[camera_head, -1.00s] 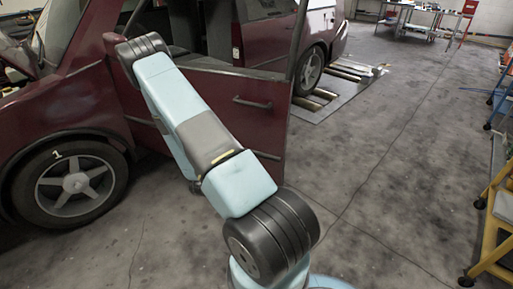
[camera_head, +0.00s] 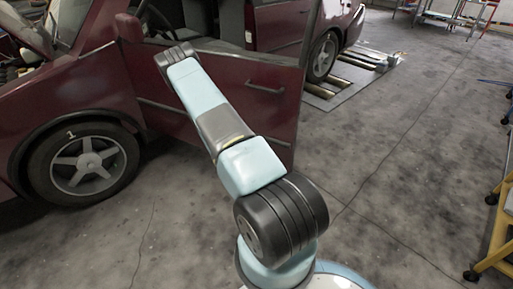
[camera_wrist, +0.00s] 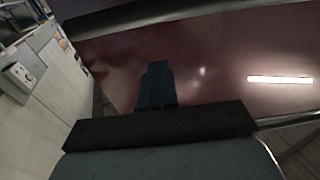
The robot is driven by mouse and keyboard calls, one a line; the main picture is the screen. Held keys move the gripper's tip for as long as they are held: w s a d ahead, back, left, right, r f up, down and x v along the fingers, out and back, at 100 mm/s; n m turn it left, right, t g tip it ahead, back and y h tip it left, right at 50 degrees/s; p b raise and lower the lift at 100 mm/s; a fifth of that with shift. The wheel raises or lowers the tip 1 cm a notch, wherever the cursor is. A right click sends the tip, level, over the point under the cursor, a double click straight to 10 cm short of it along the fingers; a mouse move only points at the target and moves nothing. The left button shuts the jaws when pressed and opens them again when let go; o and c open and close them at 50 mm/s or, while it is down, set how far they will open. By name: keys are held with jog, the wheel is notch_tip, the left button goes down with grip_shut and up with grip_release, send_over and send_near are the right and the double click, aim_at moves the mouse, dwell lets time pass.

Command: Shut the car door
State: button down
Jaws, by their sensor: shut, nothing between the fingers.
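The dark red car door (camera_head: 225,85) stands open in the head view, with its handle (camera_head: 265,89) on the side facing me. My arm reaches across the door, and its far end hides part of the door and my gripper in that view. In the wrist view my gripper (camera_wrist: 156,85) shows its dark fingers together, with nothing between them. A glossy dark red panel (camera_wrist: 220,60) fills much of the wrist view behind the fingers. I cannot tell whether the fingers touch it.
The car's front wheel (camera_head: 84,165) is at the left and its rear wheel (camera_head: 322,55) sits near the floor rollers (camera_head: 340,82). A yellow cart (camera_head: 500,235) stands at the right edge. The floor between door and cart is clear.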

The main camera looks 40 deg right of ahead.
aim_at(268, 129)
jog(key=x, duration=0.7)
